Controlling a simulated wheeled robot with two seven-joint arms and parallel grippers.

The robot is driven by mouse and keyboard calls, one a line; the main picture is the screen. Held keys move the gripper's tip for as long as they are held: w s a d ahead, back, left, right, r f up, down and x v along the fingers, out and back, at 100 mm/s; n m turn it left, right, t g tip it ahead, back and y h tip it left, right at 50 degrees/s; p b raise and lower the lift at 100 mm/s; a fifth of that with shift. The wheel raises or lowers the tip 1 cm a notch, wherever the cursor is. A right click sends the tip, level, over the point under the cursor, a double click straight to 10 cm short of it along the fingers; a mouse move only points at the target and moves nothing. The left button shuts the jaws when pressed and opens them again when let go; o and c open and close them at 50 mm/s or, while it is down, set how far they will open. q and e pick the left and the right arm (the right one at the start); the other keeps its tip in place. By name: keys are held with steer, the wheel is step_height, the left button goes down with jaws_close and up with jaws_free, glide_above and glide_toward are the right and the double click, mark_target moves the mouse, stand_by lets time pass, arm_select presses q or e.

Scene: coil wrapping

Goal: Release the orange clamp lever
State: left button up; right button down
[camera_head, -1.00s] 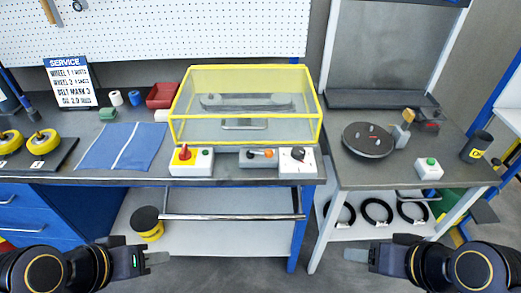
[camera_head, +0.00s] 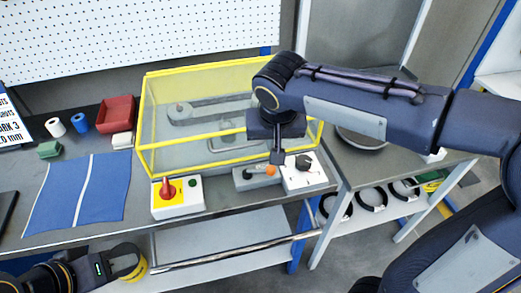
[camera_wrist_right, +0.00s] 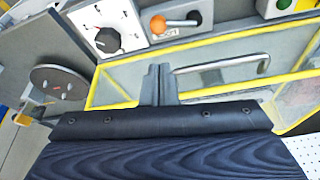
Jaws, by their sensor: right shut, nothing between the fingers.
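The orange clamp lever's knob (camera_head: 270,170) sits on a small grey box on the bench front, between the red-switch box and the white dial box.
A yellow-framed clear guard (camera_head: 150,120) stands right behind the controls. The red-switch box (camera_head: 178,197) is left and the dial box (camera_head: 304,174) right of the lever. The dark turntable (camera_wrist_right: 60,83) is on the right bench. A blue cloth (camera_head: 80,195) lies at left.

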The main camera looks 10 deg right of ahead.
mark_target(259, 172)
stand_by(0.3)
steer(key=x, duration=1)
steer(key=shift+d, duration=0.1)
steer(key=shift+s, duration=0.1)
